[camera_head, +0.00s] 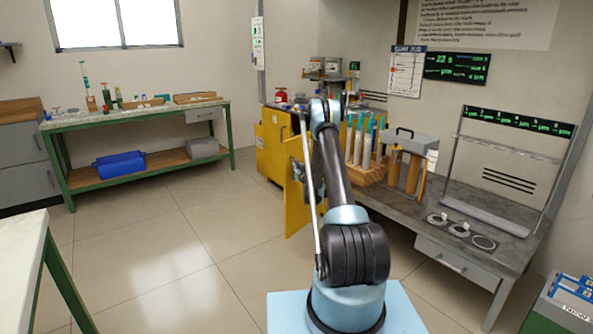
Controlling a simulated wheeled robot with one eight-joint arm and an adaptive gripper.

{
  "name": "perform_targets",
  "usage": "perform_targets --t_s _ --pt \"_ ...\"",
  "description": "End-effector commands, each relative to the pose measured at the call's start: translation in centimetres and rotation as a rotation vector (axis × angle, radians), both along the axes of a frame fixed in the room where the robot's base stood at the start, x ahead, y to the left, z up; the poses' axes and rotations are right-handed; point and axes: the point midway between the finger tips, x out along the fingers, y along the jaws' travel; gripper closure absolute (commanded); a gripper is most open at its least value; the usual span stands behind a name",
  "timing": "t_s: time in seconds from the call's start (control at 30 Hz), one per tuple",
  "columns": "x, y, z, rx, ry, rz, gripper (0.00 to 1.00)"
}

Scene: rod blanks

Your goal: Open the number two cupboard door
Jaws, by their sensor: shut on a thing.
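My gripper (301,174) is small and dark at the upper part of this panel, shut on what appears to be the door's handle. The handle and fingertips are too small and too covered by my arm to make out clearly. My arm also hides part of the door and the cupboard's inside.
The grey workbench (460,212) runs along the right wall, with a wooden rack (369,176) of rods on it and a drawer (455,264) below. A green-framed bench (140,114) stands at the back left. The tiled floor left of the door is clear. A pale table (22,240) is at front left.

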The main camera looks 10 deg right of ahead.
Motion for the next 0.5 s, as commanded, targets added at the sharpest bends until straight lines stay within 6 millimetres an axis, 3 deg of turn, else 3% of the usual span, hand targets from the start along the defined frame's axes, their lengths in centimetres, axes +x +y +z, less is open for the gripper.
perform_targets --t_s 0.2,0.23,0.3,0.5 --pt "-0.14 0.99 -0.02 -0.001 0.000 0.012 1.00" --pt "-0.14 1.04 -0.02 0.000 0.000 0.013 0.80" --pt "-0.13 1.06 -0.01 -0.001 0.000 0.012 0.66" --pt "-0.06 0.89 0.02 0.000 0.000 0.009 0.66"
